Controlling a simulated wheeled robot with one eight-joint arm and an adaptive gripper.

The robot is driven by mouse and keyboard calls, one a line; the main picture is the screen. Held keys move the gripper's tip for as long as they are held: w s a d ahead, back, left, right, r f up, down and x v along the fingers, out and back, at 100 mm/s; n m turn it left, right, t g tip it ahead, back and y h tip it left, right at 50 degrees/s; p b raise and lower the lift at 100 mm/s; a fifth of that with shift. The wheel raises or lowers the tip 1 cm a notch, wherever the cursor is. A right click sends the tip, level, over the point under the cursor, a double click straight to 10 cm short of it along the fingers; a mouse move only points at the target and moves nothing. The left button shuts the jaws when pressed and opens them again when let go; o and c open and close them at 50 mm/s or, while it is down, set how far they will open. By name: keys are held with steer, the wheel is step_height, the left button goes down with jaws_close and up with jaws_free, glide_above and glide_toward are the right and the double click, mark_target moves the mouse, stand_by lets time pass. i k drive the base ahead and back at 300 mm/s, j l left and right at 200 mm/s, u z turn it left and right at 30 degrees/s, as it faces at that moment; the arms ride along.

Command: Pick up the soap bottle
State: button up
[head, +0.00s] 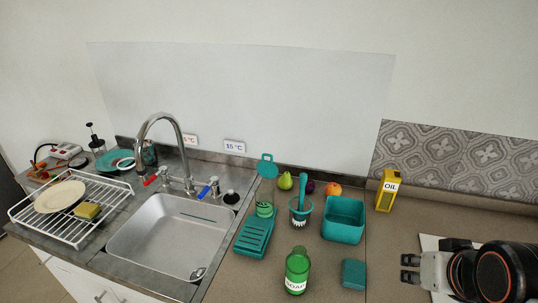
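The soap bottle (298,268) is green with a white label reading what looks like "SOAP". It stands upright on the brown counter near the front edge of the head view. My gripper (405,268) is at the lower right, well to the right of the bottle and apart from it. Its two dark fingertips point left with a gap between them, and nothing shows between them.
A teal box (354,274) sits between the bottle and my gripper. Behind are a teal bin (343,220), a brush in a holder (301,210) and a yellow oil carton (387,190). A teal rack (254,233) and the sink (170,237) lie left.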

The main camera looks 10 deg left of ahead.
mark_target(298, 262)
steer(key=k+j+z, duration=0.1)
steer(key=k+z, duration=0.5)
steer(key=k, duration=0.25)
